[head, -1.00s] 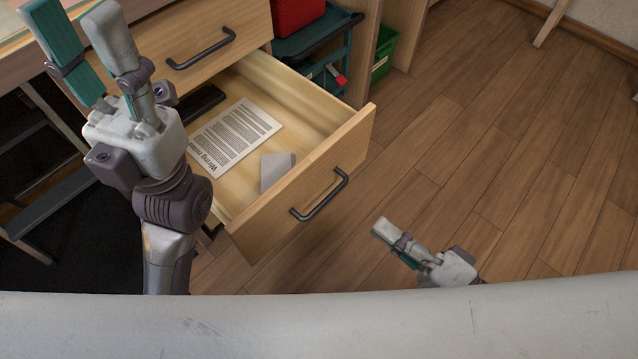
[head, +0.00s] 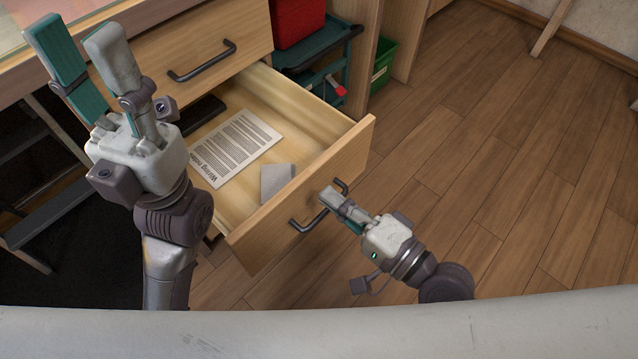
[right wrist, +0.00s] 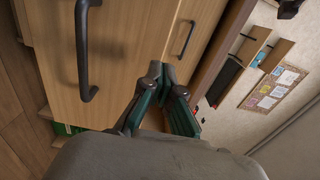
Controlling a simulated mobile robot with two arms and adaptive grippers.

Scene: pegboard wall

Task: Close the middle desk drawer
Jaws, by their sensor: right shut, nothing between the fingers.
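The middle desk drawer (head: 352,150) is pulled out in the head view. A printed sheet (head: 236,148), a small grey item (head: 277,180) and a dark item (head: 203,113) lie in it. Its dark bar handle (head: 303,225) is partly hidden by my right gripper (head: 335,205), which is shut and empty in front of the drawer front. Whether it touches cannot be told. The right wrist view shows the fingertips (right wrist: 167,75) together, beside a dark handle (right wrist: 84,50). My left gripper (head: 80,50) is open and empty at the left, above the desk side.
A shut drawer (head: 160,60) with a handle is above the open one. A teal cart (head: 325,75) with a red box (head: 297,22) and a green bin (head: 382,65) stand behind. The wooden floor (head: 500,170) at right is clear.

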